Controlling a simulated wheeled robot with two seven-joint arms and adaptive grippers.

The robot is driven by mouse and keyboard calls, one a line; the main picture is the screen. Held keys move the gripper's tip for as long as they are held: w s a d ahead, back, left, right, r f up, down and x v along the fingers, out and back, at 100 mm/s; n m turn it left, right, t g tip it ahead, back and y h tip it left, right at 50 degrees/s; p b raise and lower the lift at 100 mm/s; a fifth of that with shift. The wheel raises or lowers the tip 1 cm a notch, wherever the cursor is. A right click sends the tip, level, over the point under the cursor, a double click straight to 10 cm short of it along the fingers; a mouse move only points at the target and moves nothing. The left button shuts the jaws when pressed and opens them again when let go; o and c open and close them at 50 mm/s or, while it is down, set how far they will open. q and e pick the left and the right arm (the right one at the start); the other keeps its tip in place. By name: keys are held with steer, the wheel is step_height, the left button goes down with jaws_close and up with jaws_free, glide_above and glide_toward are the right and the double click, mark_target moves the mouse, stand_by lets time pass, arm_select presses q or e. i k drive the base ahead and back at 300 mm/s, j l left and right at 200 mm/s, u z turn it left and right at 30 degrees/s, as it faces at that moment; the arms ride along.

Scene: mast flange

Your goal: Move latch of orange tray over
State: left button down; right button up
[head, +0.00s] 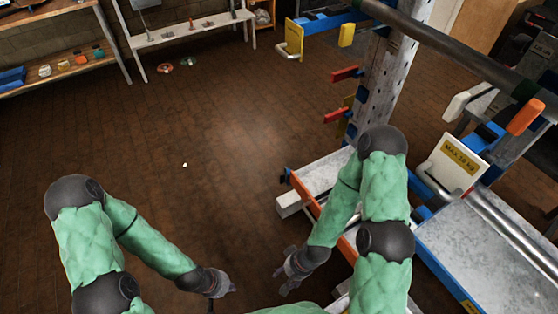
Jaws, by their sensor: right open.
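A tray with an orange edge (304,191) and a pale top lies low at the foot of the mast, right of centre. My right arm covers much of it. A small blue piece (286,175) sits at its far left corner; I cannot tell whether this is the latch. My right gripper (281,282) is open and empty, below and left of the tray, apart from it. My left gripper (224,294) is further left over the floor, near the bottom edge; its fingers are too small and dark to tell their state.
A grey perforated mast (376,90) carries red levers (345,74). A blue-framed tray (480,245) with a yellow-labelled white plate (452,160) stands at right. A dark bar (440,45) crosses the upper right. Shelves (70,65) stand at upper left. The brown floor (200,130) between is mostly clear.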

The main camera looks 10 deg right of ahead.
mark_target(282, 177)
steer(key=i+j+z, duration=0.25)
steer(key=i+j, duration=0.2)
steer(key=j, duration=0.15)
steer(key=i+j+z, duration=0.25)
steer(key=i+j, duration=0.2)
steer(key=j, duration=0.25)
steer(key=i+j+z, duration=0.15)
steer(key=j, duration=0.2)
steer(key=i+j+z, duration=0.1)
steer(key=j, duration=0.3)
steer(key=i, duration=0.1)
